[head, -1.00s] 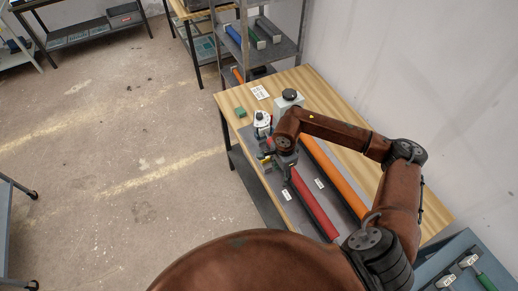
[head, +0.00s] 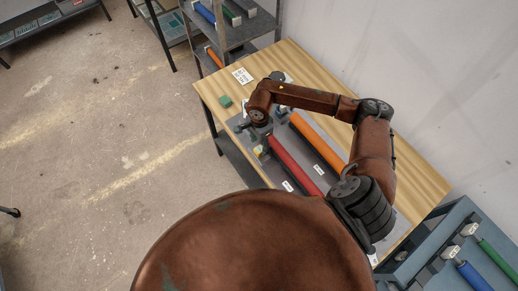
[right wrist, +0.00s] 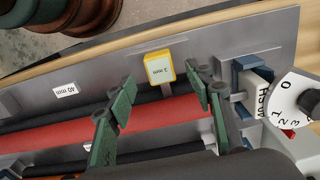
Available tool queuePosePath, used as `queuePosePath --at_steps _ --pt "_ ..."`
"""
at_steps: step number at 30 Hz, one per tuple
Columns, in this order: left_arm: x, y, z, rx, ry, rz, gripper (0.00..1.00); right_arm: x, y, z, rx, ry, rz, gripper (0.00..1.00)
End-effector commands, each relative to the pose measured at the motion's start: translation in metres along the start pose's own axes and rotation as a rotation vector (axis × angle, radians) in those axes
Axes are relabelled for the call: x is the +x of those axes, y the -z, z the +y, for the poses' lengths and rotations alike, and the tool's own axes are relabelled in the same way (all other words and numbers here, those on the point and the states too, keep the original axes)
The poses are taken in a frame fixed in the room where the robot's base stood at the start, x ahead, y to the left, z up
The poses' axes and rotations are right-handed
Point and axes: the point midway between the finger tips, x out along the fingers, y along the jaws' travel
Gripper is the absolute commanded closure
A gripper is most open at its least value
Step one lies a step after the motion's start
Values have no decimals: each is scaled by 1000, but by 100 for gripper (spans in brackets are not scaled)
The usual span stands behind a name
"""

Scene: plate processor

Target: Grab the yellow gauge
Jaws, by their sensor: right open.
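The yellow gauge (right wrist: 160,67) is a small block with a white label at the edge of the grey plate (right wrist: 203,45). In the head view the gauge (head: 258,149) shows just below my right gripper (head: 261,137). In the right wrist view my right gripper (right wrist: 160,78) is open, with one green finger on each side of the gauge's line. The gauge appears just ahead of the fingertips, and nothing is held. Whether a finger touches it I cannot tell. My left gripper is not in view.
A red roller (head: 295,163) and an orange roller (head: 318,142) lie on the plate. A dial (right wrist: 292,98) stands right of the fingers in the wrist view. A wall is at the right.

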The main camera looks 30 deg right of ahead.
Motion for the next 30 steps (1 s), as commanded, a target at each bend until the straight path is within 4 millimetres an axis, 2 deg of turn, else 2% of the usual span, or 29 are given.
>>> queuePosePath --at_steps 2,6,12,15,25,30 --pt "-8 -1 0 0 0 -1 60 11 -1 1 2 -4 -3 52" --pt "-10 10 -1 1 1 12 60 29 0 1 3 -2 -3 52" --pt "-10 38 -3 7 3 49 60 36 1 0 1 1 0 52" --pt "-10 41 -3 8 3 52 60 36 1 0 1 0 0 52" --pt "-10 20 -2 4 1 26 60 35 1 0 2 0 0 74" --pt "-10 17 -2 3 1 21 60 35 1 0 2 0 0 86"
